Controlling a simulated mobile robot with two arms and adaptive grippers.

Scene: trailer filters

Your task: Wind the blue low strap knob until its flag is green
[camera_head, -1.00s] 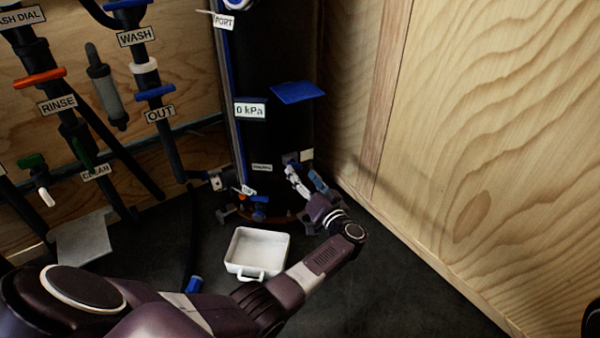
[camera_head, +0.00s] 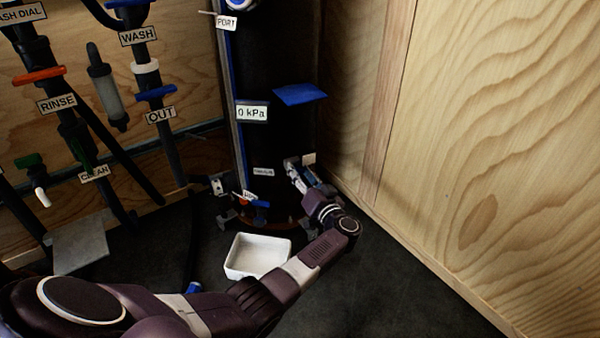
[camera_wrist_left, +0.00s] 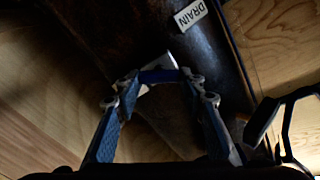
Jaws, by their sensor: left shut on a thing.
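The blue low strap knob (camera_wrist_left: 158,76) shows as a blue bar between the fingertips in the left wrist view. My left gripper (camera_wrist_left: 157,84) is shut on it, one finger at each end. In the head view my left gripper (camera_head: 299,173) is at the lower right side of the tall dark cylinder (camera_head: 285,135), and its fingers hide the knob. A pale plate (camera_head: 308,158) shows just beyond the fingers, also in the left wrist view (camera_wrist_left: 167,61). I see no green on it; I cannot tell if it is the flag. My right gripper is not in view.
A white tray (camera_head: 229,262) stands on the floor left of my forearm. A blue plate (camera_head: 300,94) juts from the cylinder above my gripper. A plywood wall (camera_head: 450,130) is close on the right. Labelled pipes and valves (camera_head: 155,94) are at the left.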

